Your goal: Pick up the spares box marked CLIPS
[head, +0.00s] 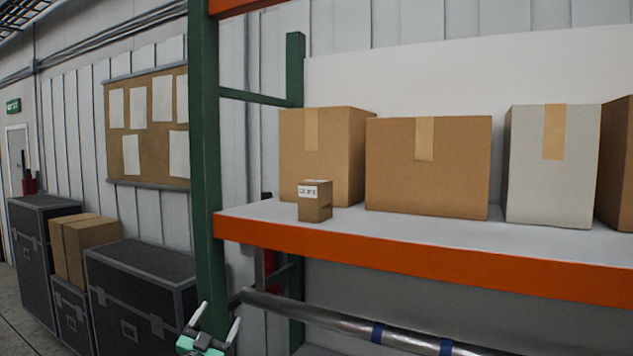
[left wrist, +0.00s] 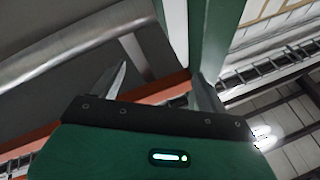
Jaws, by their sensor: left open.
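The CLIPS spares box (head: 316,205) is a small brown carton with a white label near its top. It stands upright on the shelf (head: 450,232) close to the orange front beam, near the shelf's left end. My left gripper (head: 217,322) is at the bottom of the head view, below the shelf and to the left of the box, with its fingers apart and nothing between them. The left wrist view shows the same gripper (left wrist: 160,85) open, facing the green post and an orange beam. The box does not show there. My right gripper is not in view.
Larger cartons (head: 428,165) stand behind and right of the box. A green upright post (head: 205,160) rises at the shelf's left end. A metal pipe with blue bands (head: 345,322) runs below the orange beam (head: 420,262). Black cases (head: 145,290) stand at the left.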

